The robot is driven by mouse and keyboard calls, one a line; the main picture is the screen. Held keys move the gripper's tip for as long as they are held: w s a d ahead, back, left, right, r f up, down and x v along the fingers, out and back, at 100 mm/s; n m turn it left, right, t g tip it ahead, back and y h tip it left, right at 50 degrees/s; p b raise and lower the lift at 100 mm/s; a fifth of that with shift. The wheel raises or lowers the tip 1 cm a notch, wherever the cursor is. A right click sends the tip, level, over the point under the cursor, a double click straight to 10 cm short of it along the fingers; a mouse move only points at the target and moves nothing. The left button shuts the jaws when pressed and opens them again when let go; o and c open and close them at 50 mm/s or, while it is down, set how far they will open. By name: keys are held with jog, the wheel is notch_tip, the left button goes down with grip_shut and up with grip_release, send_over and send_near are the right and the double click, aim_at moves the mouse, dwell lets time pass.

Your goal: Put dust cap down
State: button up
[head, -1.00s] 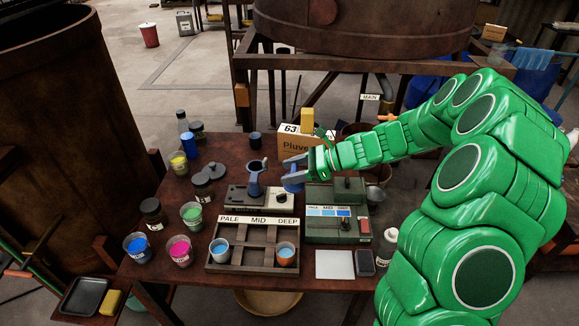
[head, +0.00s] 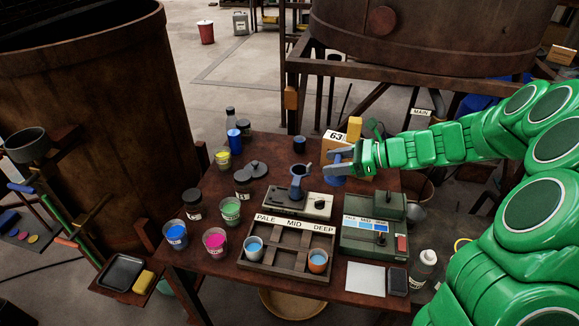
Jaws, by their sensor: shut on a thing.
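I cannot tell whether the cap touches the tabletop.
A box marked 63 (head: 337,138) stands behind my gripper. A green-grey instrument (head: 375,240) is in front and to the right. The PALE MID DEEP rack (head: 290,262) holds two cups. Several paint cups and jars fill the left side.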

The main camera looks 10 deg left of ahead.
jog(key=w+a+m+t, duration=0.45)
jog(key=w+a, duration=1.35)
jog(key=w, duration=0.5)
jog(key=shift+t+h, duration=0.25)
jog(key=shift+h, duration=0.15)
jog(key=shift+s+f, duration=0.15)
jog(key=shift+f, duration=4.2)
jog(key=shift+s+f, duration=0.1)
jog(key=shift+f, duration=4.35)
jog(key=o, duration=1.1)
